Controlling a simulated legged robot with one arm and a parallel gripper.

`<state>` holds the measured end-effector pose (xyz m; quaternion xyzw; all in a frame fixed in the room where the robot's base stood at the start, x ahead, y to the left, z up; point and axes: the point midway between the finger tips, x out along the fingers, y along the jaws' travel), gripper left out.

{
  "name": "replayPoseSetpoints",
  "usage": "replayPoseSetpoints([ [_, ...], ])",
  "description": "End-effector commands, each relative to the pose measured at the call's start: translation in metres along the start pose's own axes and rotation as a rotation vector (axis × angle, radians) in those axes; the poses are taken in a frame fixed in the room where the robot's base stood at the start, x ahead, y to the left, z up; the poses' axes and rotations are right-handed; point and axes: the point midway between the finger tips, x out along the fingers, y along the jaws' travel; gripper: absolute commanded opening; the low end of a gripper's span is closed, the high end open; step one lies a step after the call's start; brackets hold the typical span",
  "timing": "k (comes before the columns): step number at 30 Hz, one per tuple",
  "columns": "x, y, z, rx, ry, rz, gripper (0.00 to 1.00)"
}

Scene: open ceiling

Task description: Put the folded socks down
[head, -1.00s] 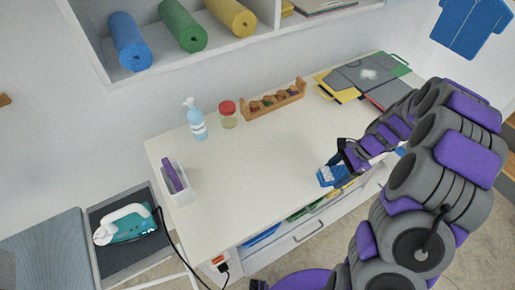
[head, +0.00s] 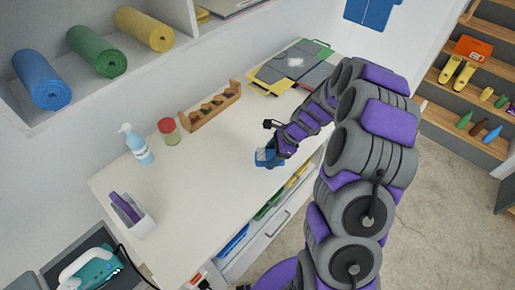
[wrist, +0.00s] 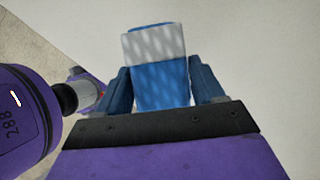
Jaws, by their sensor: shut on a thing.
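The folded socks (wrist: 160,82) are a blue and white patterned bundle between the two blue fingers of my gripper (wrist: 162,90) in the wrist view. My gripper is shut on them. In the head view the socks (head: 264,157) show as a small blue and white bundle at my gripper (head: 273,154), over the white table top (head: 205,185) near its front edge. Whether the socks touch the table cannot be told.
A spray bottle (head: 136,144), a red-lidded jar (head: 168,131) and a wooden rack (head: 210,106) stand along the back. A white bin (head: 131,216) is at the left end, folders (head: 290,68) at the far end. The table's middle is clear.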

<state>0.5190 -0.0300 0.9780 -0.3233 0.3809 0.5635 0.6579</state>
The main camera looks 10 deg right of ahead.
Motion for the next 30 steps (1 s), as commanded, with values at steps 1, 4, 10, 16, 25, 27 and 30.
replayPoseSetpoints([
  [1,0.006,-0.01,0.003,-0.004,0.002,0.001,0.38],
  [4,0.012,-0.031,0.011,-0.004,0.002,-0.003,0.38],
  [10,0.021,-0.059,0.022,-0.001,0.0,-0.001,0.38],
  [16,0.025,-0.068,0.027,-0.001,-0.002,0.0,0.38],
  [25,0.054,-0.067,0.011,0.001,-0.003,0.003,0.38],
  [27,0.056,-0.067,0.01,0.0,-0.003,0.002,0.38],
  [30,0.054,-0.067,0.01,0.0,-0.003,0.001,0.38],
])
